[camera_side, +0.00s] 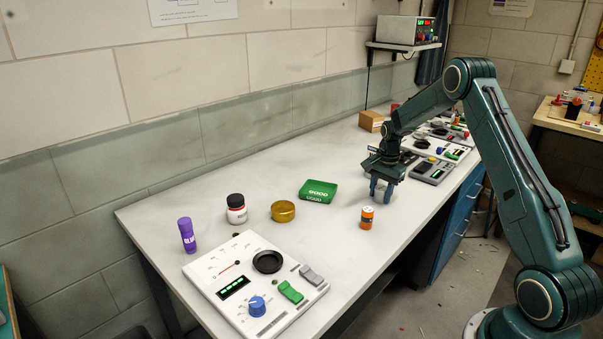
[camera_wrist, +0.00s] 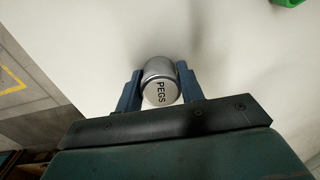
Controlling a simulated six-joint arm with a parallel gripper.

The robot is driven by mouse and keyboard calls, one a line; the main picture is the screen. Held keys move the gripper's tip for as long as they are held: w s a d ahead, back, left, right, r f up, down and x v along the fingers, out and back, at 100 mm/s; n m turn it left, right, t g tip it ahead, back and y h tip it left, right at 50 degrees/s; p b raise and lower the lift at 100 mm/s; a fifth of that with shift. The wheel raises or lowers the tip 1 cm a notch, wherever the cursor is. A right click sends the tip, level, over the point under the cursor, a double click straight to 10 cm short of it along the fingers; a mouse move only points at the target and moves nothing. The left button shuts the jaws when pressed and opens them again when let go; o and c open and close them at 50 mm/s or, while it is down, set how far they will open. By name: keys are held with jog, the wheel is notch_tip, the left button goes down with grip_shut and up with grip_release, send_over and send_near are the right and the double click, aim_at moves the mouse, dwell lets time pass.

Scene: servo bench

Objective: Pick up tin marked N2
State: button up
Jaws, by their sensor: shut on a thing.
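My gripper (camera_side: 381,190) is low over the far half of the bench in the side view. In the wrist view its two blue fingers (camera_wrist: 160,84) are shut on a silver tin (camera_wrist: 160,92) marked PEGS, one finger on each side. I cannot tell whether the tin touches the bench. In the side view the fingers mostly hide it. A gold round tin (camera_side: 283,211) stands mid-bench, apart from the gripper, with no mark I can read. No marking N2 is legible in either view.
On the bench (camera_side: 335,265) are a green GOOD tray (camera_side: 318,191), an orange canister (camera_side: 367,217), a white jar (camera_side: 236,209) and a purple tube (camera_side: 187,235). A control panel (camera_side: 218,262) lies at the near end. More panels (camera_side: 432,170) and a cardboard box (camera_side: 371,121) are at the far end.

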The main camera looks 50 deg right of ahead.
aim_at(381, 188)
jog(key=shift+r, duration=0.1)
notch_tip(381, 188, up, 20)
dwell(0.7)
dwell(0.5)
